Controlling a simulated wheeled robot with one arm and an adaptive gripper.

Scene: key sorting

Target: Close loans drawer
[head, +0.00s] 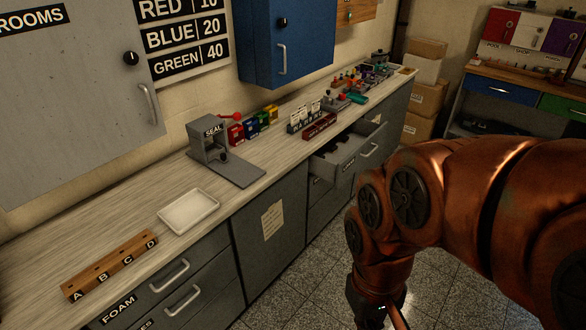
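One grey drawer (366,154) in the counter's front is pulled out, right of the middle in the head view. It has a light bar handle, and dark items lie inside it. I cannot read a label on it, so I cannot tell whether it is the loans drawer. My copper-coloured arm reaches in from the right and bends down in front of the cabinets. My gripper (382,314) is at the bottom edge, low over the floor and well apart from the open drawer. Its fingertips are cut off or unclear.
The counter (105,220) holds a SEAL press (212,140), a white tray (188,210), a wooden A-B-C-D rack (110,265) and several small coloured items. A blue wall cabinet (285,45) hangs above. Cardboard boxes (425,98) stand at the back. Speckled floor (300,290) lies clear before the cabinets.

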